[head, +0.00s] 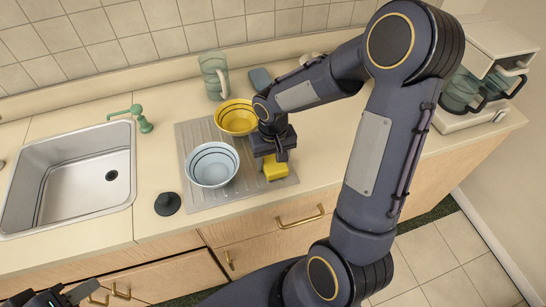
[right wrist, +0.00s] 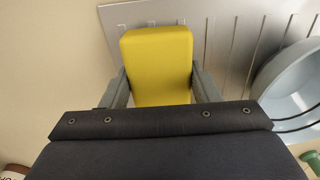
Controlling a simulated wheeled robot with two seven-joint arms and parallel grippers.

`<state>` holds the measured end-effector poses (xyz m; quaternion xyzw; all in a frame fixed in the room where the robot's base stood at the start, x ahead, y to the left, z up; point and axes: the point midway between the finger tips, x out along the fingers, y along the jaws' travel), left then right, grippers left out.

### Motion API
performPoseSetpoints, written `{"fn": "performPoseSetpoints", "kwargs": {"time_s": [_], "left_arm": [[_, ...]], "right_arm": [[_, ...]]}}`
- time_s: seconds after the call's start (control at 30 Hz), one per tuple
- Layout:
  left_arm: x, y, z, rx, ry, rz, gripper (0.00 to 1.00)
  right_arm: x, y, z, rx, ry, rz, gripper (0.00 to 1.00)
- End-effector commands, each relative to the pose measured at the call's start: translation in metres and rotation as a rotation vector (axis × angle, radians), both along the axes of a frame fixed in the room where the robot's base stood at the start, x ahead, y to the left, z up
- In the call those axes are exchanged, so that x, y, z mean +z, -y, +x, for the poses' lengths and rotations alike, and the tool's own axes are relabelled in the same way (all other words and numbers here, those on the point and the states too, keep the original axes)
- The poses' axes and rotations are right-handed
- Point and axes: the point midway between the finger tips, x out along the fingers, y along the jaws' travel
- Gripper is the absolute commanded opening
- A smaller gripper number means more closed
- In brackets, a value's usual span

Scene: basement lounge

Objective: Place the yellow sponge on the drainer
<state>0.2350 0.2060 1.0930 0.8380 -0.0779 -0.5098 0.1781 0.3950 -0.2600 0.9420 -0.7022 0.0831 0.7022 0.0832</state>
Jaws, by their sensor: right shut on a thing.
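The yellow sponge (head: 274,169) is between the fingers of my right gripper (head: 273,158), which is shut on it. In the right wrist view the sponge (right wrist: 158,62) stands out between the two fingers (right wrist: 160,88). The grey ribbed drainer (head: 207,197) lies on the counter, and the sponge is over its right part. I cannot tell whether the sponge touches the drainer. The drainer (right wrist: 225,40) also shows behind the sponge in the right wrist view. My left gripper (head: 84,291) is low at the left edge, partly cut off, and its jaw state is unclear.
A light blue bowl (head: 211,166) and a yellow bowl (head: 236,118) stand on the drainer, left of the sponge. A black stopper (head: 167,204) lies in front. The sink (head: 70,180) is at left.

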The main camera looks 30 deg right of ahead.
Motion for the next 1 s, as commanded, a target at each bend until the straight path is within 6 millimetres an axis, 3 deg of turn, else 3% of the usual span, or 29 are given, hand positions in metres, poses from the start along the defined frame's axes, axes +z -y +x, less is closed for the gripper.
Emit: {"fn": "performPoseSetpoints", "kwargs": {"time_s": [0.33, 0.37, 0.5, 0.8, 1.0], "left_arm": [[-0.007, 0.0, 0.0, 0.0, 0.0, 0.0, 0.36], [-0.005, 0.0, 0.0, 0.0, 0.0, 0.0, 0.36], [-0.005, 0.0, 0.0, 0.0, 0.0, 0.0, 0.36], [-0.003, 0.0, 0.0, 0.0, 0.0, 0.0, 0.36], [0.0, 0.0, 0.0, 0.0, 0.0, 0.0, 0.36]], "right_arm": [[-0.006, 0.0, 0.0, 0.0, 0.0, 0.0, 0.37], [-0.004, 0.0, 0.0, 0.0, 0.0, 0.0, 0.59], [-0.004, 0.0, 0.0, 0.0, 0.0, 0.0, 0.77], [-0.002, 0.0, 0.0, 0.0, 0.0, 0.0, 0.77], [0.02, 0.0, 0.001, -0.001, 0.007, -0.002, 0.77]]}}
